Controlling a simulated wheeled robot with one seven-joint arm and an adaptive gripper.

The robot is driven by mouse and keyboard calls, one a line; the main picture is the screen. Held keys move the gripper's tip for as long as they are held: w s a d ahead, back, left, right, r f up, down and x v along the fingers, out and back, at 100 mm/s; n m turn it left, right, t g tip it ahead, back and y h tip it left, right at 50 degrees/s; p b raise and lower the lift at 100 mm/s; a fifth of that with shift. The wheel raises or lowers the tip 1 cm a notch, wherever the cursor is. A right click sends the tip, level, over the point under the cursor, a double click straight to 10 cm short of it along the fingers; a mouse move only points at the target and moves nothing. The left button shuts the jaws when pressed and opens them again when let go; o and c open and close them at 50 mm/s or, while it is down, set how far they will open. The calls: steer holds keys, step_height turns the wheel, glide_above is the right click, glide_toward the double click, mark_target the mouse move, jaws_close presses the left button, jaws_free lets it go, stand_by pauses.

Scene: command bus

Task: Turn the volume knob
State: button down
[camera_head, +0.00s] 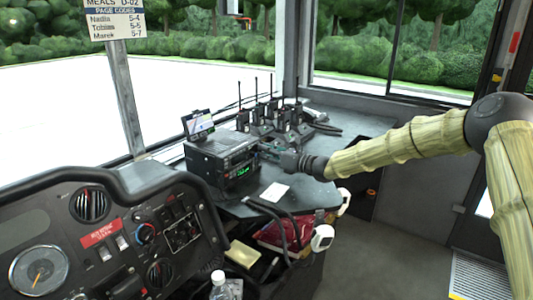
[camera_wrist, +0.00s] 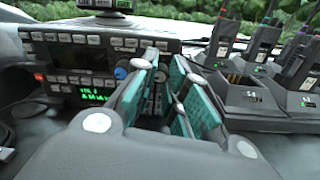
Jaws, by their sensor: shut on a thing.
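The radio unit (camera_head: 222,160) is a dark box on the console top, and its button-covered face fills the upper left of the wrist view (camera_wrist: 75,58). A green display (camera_wrist: 95,97) on it shows "VOL" with a figure too blurred to read surely. A blue round knob (camera_wrist: 121,73) shows just left of my gripper's left finger. My gripper (camera_wrist: 162,65), with teal finger pads, is at the right end of the radio face and shut on a knob there, which the fingers mostly hide. In the head view, my gripper (camera_head: 268,152) meets the radio's right side.
Several handheld radios in chargers (camera_wrist: 255,65) stand close to the right of my gripper. A small tablet (camera_head: 198,124) sits on top of the radio. A white card (camera_head: 274,192) lies on the console, with a dashboard (camera_head: 110,240) at front left.

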steer(key=shift+d+f+n+b, duration=0.1)
steer(key=shift+f+n+b, duration=0.15)
steer(key=shift+n+b, duration=0.45)
steer(key=n+b, duration=0.1)
steer(key=b, duration=0.1)
steer(key=shift+n+b, duration=0.35)
steer(key=shift+n, duration=0.05)
steer(key=shift+r+n+b, duration=0.25)
steer(key=shift+n+b, duration=0.45)
steer(key=shift+b, duration=0.1)
steer(key=c, duration=1.7)
jaws_free()
steer(key=shift+v, duration=6)
